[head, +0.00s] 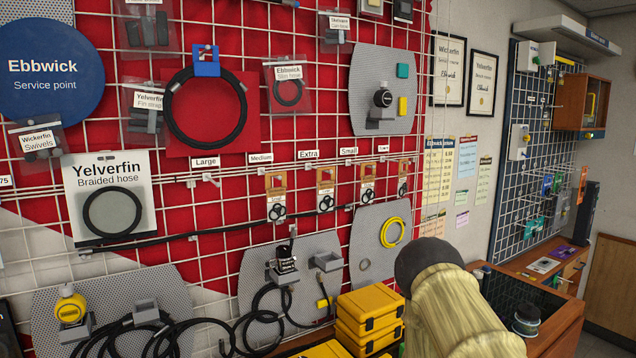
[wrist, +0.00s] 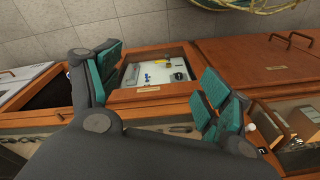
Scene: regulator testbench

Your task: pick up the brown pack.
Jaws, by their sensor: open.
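Several small brown packs hang in a row on the red-backed wire grid in the head view, each a brown card with dark round parts. They are a left one (head: 276,184), a second (head: 326,178), a third (head: 368,174) and a smaller one at the right (head: 403,170). I cannot tell which one is meant. My gripper (wrist: 160,70) is open and empty in the wrist view, its teal-padded fingers wide apart. It points down over wooden furniture, away from the packs. No brown pack is recognisable in the wrist view, and my gripper is not visible in the head view.
Yellow cases (head: 368,312) stand below the grid beside my arm. Black hoses (head: 255,318) loop across the lower panels. A wooden counter (head: 562,318) with a dark recess is at the right. A wood-framed tray (wrist: 155,72) with small parts lies beneath my gripper.

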